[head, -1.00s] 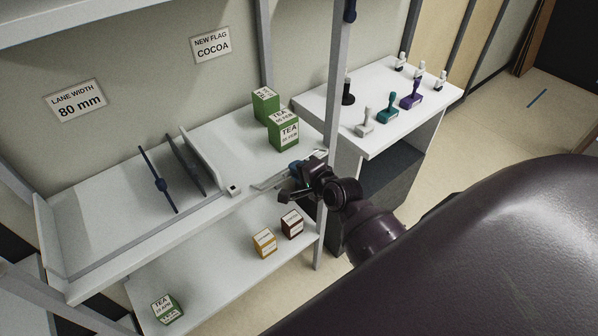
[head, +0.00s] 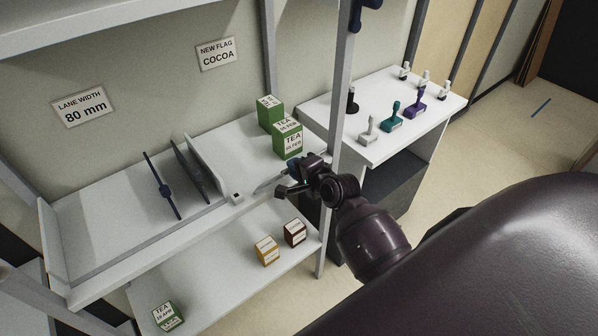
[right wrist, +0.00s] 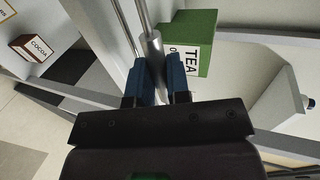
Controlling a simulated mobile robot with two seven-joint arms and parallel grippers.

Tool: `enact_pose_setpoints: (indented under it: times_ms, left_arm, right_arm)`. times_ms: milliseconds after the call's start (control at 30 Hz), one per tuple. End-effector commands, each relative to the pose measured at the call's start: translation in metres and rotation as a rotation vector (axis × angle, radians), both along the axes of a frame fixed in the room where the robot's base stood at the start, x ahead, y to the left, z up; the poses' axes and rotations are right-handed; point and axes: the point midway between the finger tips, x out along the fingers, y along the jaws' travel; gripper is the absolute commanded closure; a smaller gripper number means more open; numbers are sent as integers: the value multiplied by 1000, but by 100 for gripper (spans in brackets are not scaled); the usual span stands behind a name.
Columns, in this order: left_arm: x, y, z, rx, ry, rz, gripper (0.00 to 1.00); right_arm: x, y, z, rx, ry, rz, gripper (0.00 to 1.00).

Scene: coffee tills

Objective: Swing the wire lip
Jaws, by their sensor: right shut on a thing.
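The wire lip (head: 268,185) is a thin light metal wire at the front edge of the upper shelf, in front of the green tea boxes. My right gripper (head: 291,181) is at the lip's right part and hides some of it. In the right wrist view, the blue fingers of my right gripper (right wrist: 156,82) are shut on a grey metal rod of the lip (right wrist: 153,48). The front green tea box (head: 288,139) stands behind the gripper on the shelf, and it also shows in the right wrist view (right wrist: 190,38). My left gripper is not in view.
A second tea box (head: 270,114) stands behind the first. Dark upright dividers (head: 190,172) stand further left. A yellow box (head: 266,251), a brown box (head: 295,233) and another tea box (head: 167,317) are on the lower shelf. A grey post (head: 336,150) rises close right of my gripper.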

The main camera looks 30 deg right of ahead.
Motion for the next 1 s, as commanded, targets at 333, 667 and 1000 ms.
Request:
enact_pose_setpoints:
  times_ms: [333, 667, 1000]
  left_arm:
    - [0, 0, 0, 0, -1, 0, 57]
    - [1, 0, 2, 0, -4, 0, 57]
    - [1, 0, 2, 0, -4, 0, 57]
  right_arm:
    - [2, 0, 2, 0, -2, 0, 100]
    - [16, 1, 7, 0, -2, 0, 100]
    - [15, 1, 6, 0, 1, 0, 54]
